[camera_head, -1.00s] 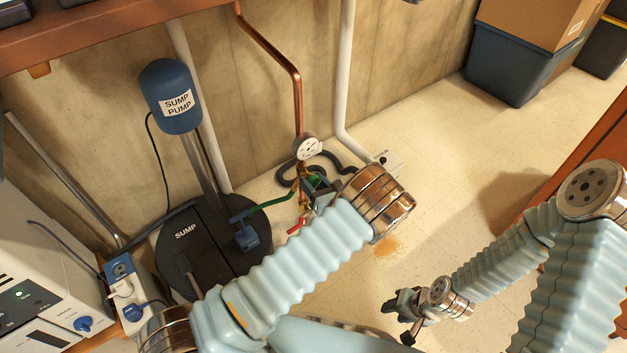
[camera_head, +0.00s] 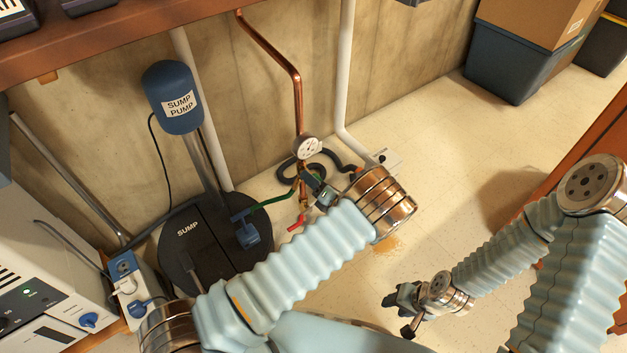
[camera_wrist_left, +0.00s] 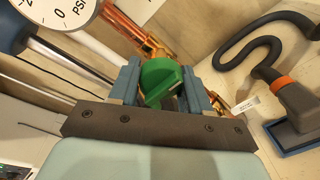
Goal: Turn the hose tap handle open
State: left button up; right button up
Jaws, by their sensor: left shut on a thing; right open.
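The green tap handle (camera_wrist_left: 160,80) sits between the two blue-grey fingers of my left gripper (camera_wrist_left: 162,88) in the left wrist view. The fingers are shut on it. In the head view, my left gripper (camera_head: 312,182) is at the brass fittings under the copper pipe (camera_head: 297,95), and the handle is hard to make out there. A round pressure gauge (camera_head: 307,147) is just above; its dial (camera_wrist_left: 55,12) also shows in the left wrist view. My right gripper (camera_head: 399,308) is open and empty, low over the floor.
A long green lever (camera_head: 270,202) and a red lever (camera_head: 297,222) are beside the fittings. A black hose (camera_wrist_left: 250,45) lies right of them. The sump lid (camera_head: 200,250) and blue sump pump (camera_head: 172,98) stand left. Open floor (camera_head: 440,200) lies to the right.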

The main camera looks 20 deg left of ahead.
dwell(0.4)
pick_arm(q)
jog(key=o, duration=1.1)
jog(key=shift+c, duration=0.2)
jog(key=shift+s+d, duration=0.1)
jog(key=shift+d, duration=0.05)
jog(key=v, duration=1.3)
jog(key=shift+s+d+p, duration=0.15)
jog(key=shift+d+p, duration=0.1)
jog(key=shift+p, duration=0.05)
